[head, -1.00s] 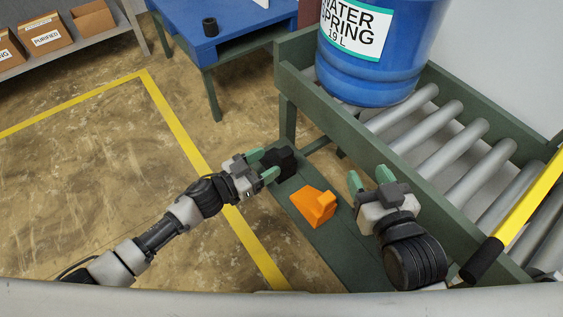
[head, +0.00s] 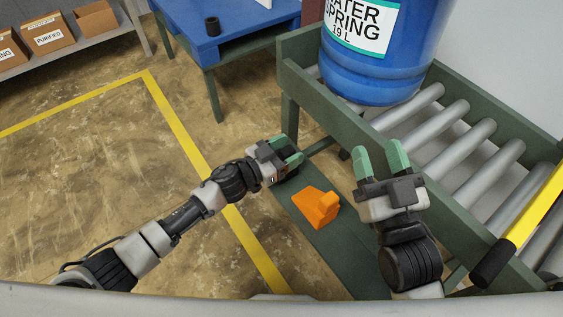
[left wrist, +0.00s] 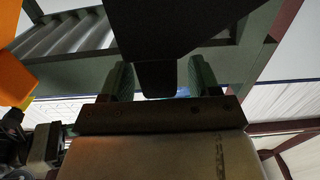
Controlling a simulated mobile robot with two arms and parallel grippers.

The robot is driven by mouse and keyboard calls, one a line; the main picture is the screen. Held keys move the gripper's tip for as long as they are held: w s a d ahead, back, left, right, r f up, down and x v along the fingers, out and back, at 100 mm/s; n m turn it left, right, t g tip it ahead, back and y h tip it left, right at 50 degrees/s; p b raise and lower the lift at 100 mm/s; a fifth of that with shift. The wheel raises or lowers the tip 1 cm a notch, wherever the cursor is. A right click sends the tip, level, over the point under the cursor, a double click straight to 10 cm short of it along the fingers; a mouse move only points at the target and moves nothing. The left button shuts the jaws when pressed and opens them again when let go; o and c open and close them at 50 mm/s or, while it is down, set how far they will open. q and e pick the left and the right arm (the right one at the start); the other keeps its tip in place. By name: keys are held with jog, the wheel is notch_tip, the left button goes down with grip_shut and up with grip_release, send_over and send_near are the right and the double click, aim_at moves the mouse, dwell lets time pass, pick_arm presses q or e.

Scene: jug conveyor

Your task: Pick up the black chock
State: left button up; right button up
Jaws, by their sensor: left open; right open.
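The black chock (left wrist: 185,28) fills the upper middle of the left wrist view, and its narrow lower part reaches between the two green fingers. In the head view it is mostly hidden by my left gripper (head: 288,152), which is over its place at the far end of the green shelf beside the conveyor. My left gripper (left wrist: 160,80) is open, with a finger on each side of the chock's narrow part; I cannot tell whether they touch it. My right gripper (head: 380,160) is open and empty, in front of the conveyor's side rail.
An orange chock (head: 317,207) sits on the green shelf (head: 345,250), between my grippers. A blue water jug (head: 375,70) stands on the conveyor rollers (head: 455,155). A yellow bar with a black grip (head: 492,263) is at the right. A blue table (head: 235,40) stands behind.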

pick_arm(q)
grip_shut()
jog(key=shift+r, duration=0.2)
dwell(0.3)
